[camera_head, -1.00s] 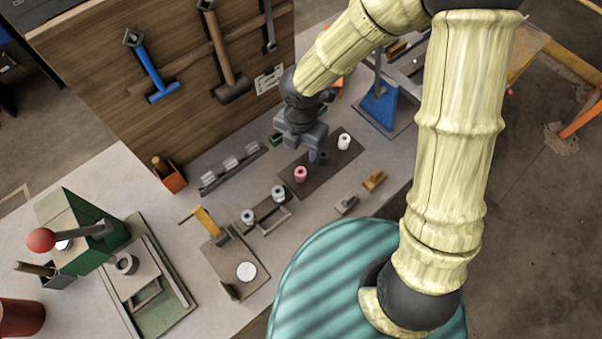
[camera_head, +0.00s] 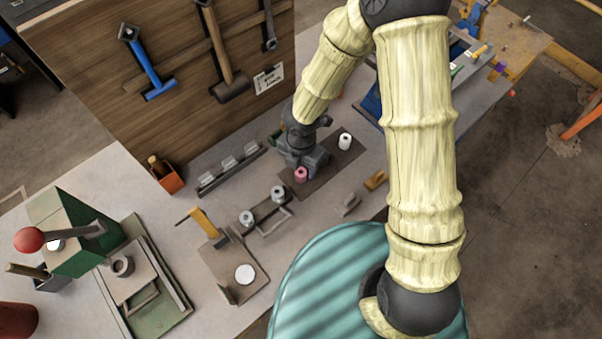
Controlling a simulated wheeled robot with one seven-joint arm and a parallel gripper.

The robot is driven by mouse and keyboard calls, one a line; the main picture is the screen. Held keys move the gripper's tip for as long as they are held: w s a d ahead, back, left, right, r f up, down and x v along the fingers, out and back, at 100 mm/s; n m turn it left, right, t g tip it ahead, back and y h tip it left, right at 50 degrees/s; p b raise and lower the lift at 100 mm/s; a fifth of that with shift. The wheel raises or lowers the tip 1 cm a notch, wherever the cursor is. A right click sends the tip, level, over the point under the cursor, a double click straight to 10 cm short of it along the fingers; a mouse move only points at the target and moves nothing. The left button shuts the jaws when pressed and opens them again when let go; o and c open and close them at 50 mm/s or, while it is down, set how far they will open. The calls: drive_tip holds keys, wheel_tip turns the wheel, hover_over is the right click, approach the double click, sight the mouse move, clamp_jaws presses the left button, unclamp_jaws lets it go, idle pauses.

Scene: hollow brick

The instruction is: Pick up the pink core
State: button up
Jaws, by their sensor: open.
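The pink core (camera_head: 300,174) is a small upright cylinder with a hole in its top. It stands on a dark flat mat (camera_head: 322,183) on the workbench, in the middle of the head view. My gripper (camera_head: 303,166) is low over the mat, right behind and beside the pink core. The gripper is open. Its fingertips are partly hidden, so I cannot tell whether they touch the core or stand around it.
A white core (camera_head: 345,141) stands on the same mat, to the right. A yellow block (camera_head: 375,180) and a grey clip (camera_head: 349,203) lie to the right. A wooden tool board (camera_head: 190,100) rises behind.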

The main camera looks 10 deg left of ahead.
sight(301, 173)
wheel_tip(301, 173, down, 5)
drive_tip(key=shift+w+r+b, duration=0.1)
drive_tip(key=shift+b, duration=0.35)
drive_tip(key=shift+c, duration=0.2)
drive_tip(key=c, duration=0.9)
